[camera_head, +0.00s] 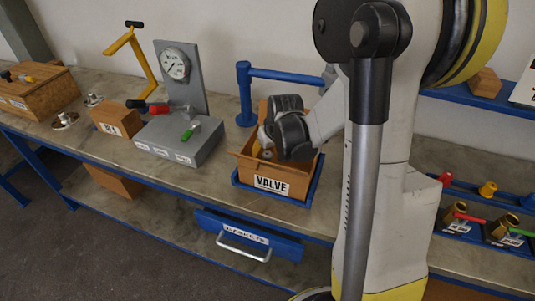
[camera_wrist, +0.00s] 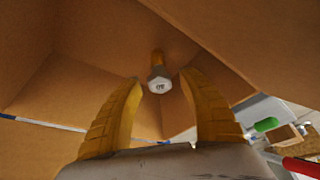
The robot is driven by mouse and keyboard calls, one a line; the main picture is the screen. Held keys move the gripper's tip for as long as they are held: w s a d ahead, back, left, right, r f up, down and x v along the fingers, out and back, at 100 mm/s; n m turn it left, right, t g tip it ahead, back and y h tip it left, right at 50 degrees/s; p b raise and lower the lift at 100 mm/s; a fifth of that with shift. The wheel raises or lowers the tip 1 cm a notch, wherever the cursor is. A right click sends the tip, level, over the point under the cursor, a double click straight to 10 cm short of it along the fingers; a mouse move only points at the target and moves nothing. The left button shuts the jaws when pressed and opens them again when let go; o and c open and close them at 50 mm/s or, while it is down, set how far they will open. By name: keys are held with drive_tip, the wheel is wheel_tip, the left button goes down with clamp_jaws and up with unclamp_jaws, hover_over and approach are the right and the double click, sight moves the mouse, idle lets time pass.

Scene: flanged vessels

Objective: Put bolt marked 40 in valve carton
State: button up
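The valve carton (camera_head: 272,187) is an open brown cardboard box labelled VALVE, standing in a blue tray on the bench. My gripper (camera_head: 264,150) reaches down into the carton. In the wrist view, my gripper's yellow fingers (camera_wrist: 162,80) are spread apart inside the box. A bolt with a pale hexagonal head (camera_wrist: 158,85) and a brassy shank lies inside the carton, beyond and between the fingertips. A small gap shows on each side of the head. The mark on the head is too small to read surely. Most of the bolt is hidden from the head view.
Trays of valves (camera_head: 490,225) lie at the right. A blue drawer (camera_head: 250,235) hangs under the bench.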

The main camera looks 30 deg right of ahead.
drive_tip(key=d+v, duration=0.1)
drive_tip(key=v, duration=1.1)
drive_tip(key=s+a+r+n+t, duration=0.1)
drive_tip(key=s+a+r, duration=0.3)
drive_tip(key=s+a, duration=0.9)
drive_tip(key=a+t, duration=0.1)
drive_tip(key=a, duration=0.2)
drive_tip(key=shift+t+y, duration=0.3)
drive_tip(key=shift+w+d+r, duration=0.1)
